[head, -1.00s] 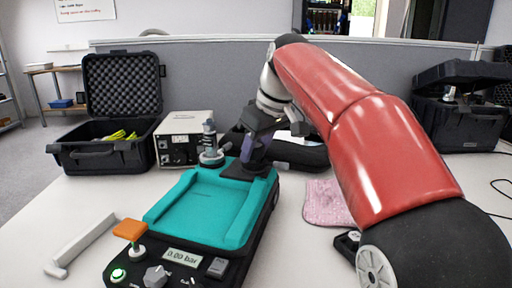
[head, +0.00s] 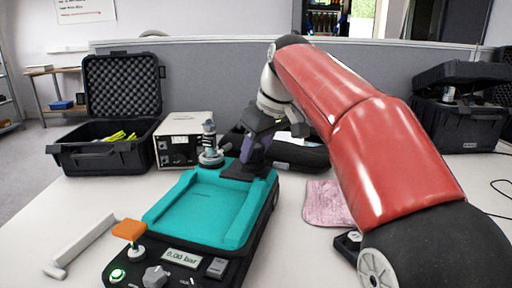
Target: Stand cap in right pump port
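The pump (head: 150,244) is a black case with a teal tray on top, and its display reads about 0.00 bar. At its back left a grey metal fitting (head: 209,151) stands upright on a round base. My gripper (head: 254,165) points down over the back right of the pump, where the right port seems to be. The fingers hide that spot. I cannot make out the cap or whether the fingers hold it.
An open black case (head: 105,150) with yellow items stands at the back left, beside a beige box (head: 183,135). A pink cloth (head: 326,203) lies right of the pump. A white handle (head: 80,246) lies at left. A grey partition closes off the back.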

